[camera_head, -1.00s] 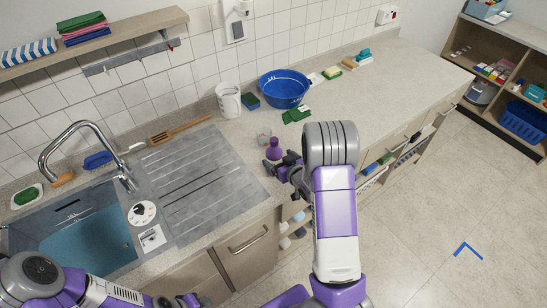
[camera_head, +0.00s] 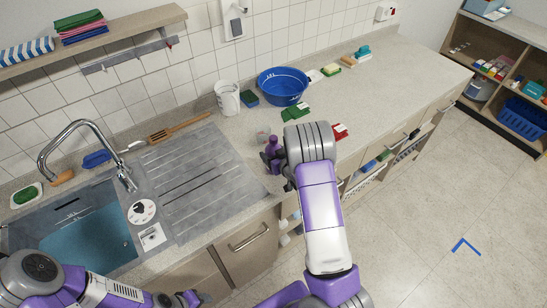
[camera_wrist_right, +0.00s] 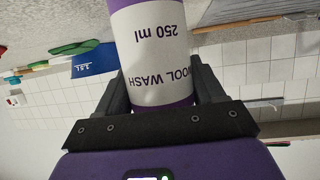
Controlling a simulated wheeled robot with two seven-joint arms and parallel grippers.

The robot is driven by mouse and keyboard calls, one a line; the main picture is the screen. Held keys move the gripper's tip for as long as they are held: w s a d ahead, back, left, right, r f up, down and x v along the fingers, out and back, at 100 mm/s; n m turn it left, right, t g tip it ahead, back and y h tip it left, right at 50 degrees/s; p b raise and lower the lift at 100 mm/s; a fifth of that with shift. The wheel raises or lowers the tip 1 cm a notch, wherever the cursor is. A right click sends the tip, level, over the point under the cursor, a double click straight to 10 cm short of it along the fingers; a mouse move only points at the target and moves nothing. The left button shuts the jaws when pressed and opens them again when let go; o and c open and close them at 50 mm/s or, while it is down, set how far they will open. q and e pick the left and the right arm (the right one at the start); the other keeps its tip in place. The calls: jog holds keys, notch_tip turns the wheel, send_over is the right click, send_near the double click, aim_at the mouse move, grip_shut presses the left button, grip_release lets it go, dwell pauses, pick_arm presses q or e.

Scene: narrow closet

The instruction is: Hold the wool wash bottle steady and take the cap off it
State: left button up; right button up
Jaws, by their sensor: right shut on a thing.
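The wool wash bottle (camera_head: 272,143) stands on the counter right of the drainboard, small and purple in the head view. In the right wrist view the bottle (camera_wrist_right: 155,40) fills the space between my fingers, its white label reading "WOOL WASH" and "250 ml". My right gripper (camera_head: 272,158) is shut on the bottle's body. The cap is outside the wrist view, and I cannot make it out clearly in the head view. My left gripper (camera_head: 190,298) is low at the bottom edge, in front of the sink cabinet, away from the bottle; its fingers are too small to judge.
A small grey cup-like thing (camera_head: 262,136) stands close behind the bottle. A white jug (camera_head: 228,98), a blue basin (camera_head: 283,86) and green cloths (camera_head: 296,111) stand further back. A red-and-white item (camera_head: 340,131) lies right of my arm. The sink (camera_head: 90,235) is at left.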

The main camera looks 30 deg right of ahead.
aim_at(273, 137)
jog(key=shift+c, duration=1)
jog(key=shift+r, duration=0.1)
notch_tip(273, 137, up, 10)
jog(key=shift+f, duration=0.1)
jog(key=o, duration=0.5)
jog(key=c, duration=0.8)
